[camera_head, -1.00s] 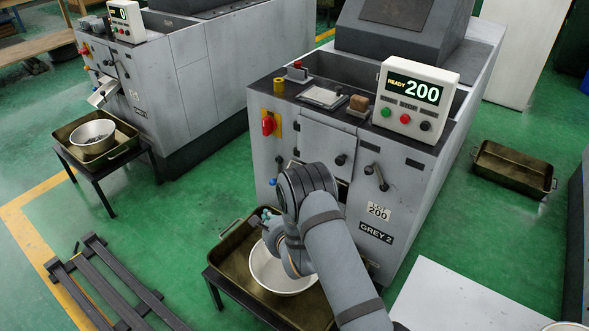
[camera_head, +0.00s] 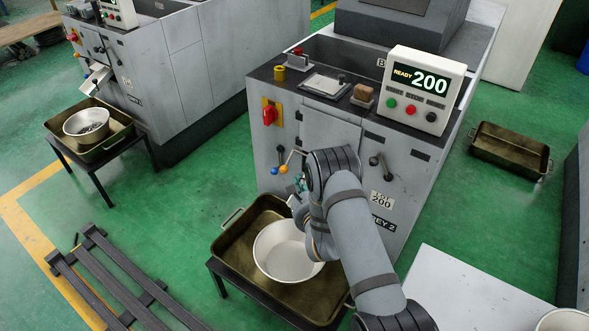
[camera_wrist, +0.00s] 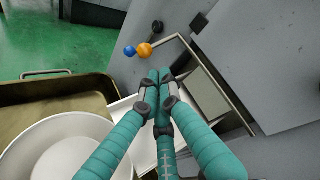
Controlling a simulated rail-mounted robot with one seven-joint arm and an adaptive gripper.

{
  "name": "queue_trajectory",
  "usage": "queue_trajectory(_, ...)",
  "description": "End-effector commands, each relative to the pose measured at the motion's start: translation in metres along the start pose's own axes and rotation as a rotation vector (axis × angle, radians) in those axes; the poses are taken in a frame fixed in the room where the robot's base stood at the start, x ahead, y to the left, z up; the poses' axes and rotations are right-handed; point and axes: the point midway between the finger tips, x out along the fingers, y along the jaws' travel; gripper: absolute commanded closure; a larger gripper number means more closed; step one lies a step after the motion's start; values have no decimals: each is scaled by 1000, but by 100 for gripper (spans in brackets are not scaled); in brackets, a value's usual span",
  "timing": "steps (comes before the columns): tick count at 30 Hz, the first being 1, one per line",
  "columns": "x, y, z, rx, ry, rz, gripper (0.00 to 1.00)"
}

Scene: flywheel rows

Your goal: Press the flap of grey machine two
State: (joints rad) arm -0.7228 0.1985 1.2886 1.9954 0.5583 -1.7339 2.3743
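Grey machine two (camera_head: 290,135) stands at the centre right, its display reading READY 200. Its lower front is partly hidden by my arm. In the wrist view, a grey framed panel (camera_wrist: 207,92), which looks like the flap, is tilted in the picture on the machine front. A pale chute-like surface (camera_wrist: 122,108) lies below it, partly behind my fingers. In the head view my gripper (camera_head: 300,186) is mostly hidden.
A blue knob (camera_wrist: 129,51) and an orange knob (camera_wrist: 144,50) on a bent rod sit close to the fingertips. A white bowl (camera_head: 287,262) stands in a brass-coloured tray (camera_head: 232,245) below. Grey machine one (camera_head: 190,80) is at left, with green floor between.

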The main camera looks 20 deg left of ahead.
Motion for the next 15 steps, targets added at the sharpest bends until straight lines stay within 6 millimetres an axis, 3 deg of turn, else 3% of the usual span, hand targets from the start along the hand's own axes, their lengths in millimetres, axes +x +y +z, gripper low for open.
queue_trajectory(9, 56, 1, 0, 0, -1, -3, 100)
queue_trajectory(15, 78, 1, 0, 0, 0, -2, 100)
